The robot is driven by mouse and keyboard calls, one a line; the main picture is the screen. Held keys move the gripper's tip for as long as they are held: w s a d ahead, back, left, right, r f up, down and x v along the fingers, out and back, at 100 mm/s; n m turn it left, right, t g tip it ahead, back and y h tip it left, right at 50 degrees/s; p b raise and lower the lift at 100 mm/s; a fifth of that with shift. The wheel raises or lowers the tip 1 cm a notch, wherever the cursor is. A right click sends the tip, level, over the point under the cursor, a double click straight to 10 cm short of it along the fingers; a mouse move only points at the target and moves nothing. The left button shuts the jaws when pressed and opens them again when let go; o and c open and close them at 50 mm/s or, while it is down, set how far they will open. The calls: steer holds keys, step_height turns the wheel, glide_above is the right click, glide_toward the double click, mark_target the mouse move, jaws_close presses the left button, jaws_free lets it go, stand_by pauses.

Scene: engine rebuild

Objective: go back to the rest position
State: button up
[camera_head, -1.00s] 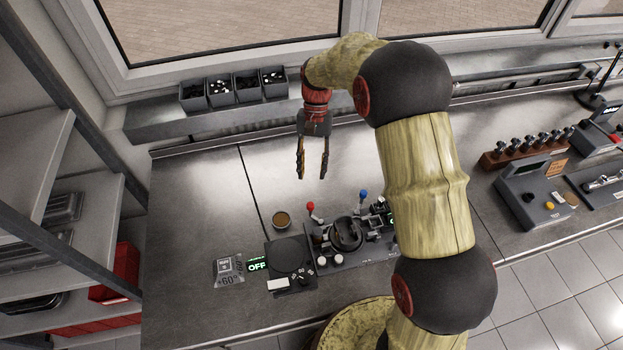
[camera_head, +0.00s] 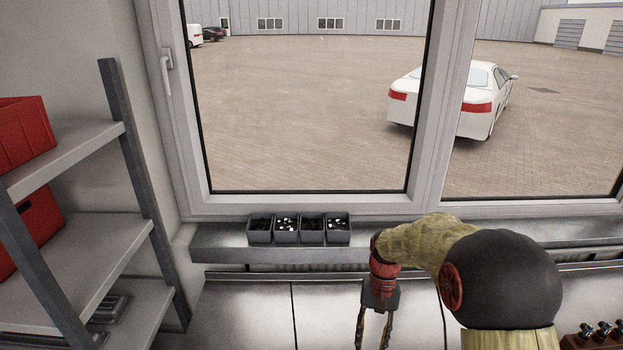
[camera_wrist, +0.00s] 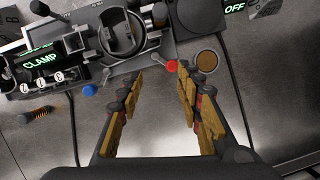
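My gripper (camera_head: 374,328) hangs pointing down over the metal bench in the head view, its fingertips cut off by the lower edge. In the wrist view my gripper (camera_wrist: 158,85) is open, with a wide gap between its two fingers and nothing held. Below it are a clamp fixture (camera_wrist: 88,45) with a lit CLAMP sign, a red knob (camera_wrist: 172,66) and a blue knob (camera_wrist: 89,90). A small round brown-topped cup (camera_wrist: 207,61) stands beside the red knob.
Several small grey bins (camera_head: 299,240) stand on the ledge (camera_head: 220,243) under the window. A shelf unit (camera_head: 85,160) with red bins is at the left. A screwdriver (camera_wrist: 38,114) lies on the bench in the wrist view. The bench (camera_head: 245,310) left of my gripper is clear.

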steer(key=s+d+r+n+t+b, duration=0.1)
steer(key=s+r+t+b, duration=0.2)
steer(key=s, duration=0.4)
steer(key=s+d+r+t+b, duration=0.1)
steer(key=s+r+t+b, duration=0.2)
steer(key=s, duration=0.4)
steer(key=s+d+r+n+t+h+b, duration=0.1)
steer(key=s+r+t+b, duration=0.2)
steer(key=s, duration=0.5)
steer(key=shift+r+n+b, duration=0.3)
steer(key=shift+r+b, duration=0.55)
steer(key=shift+b, duration=0.1)
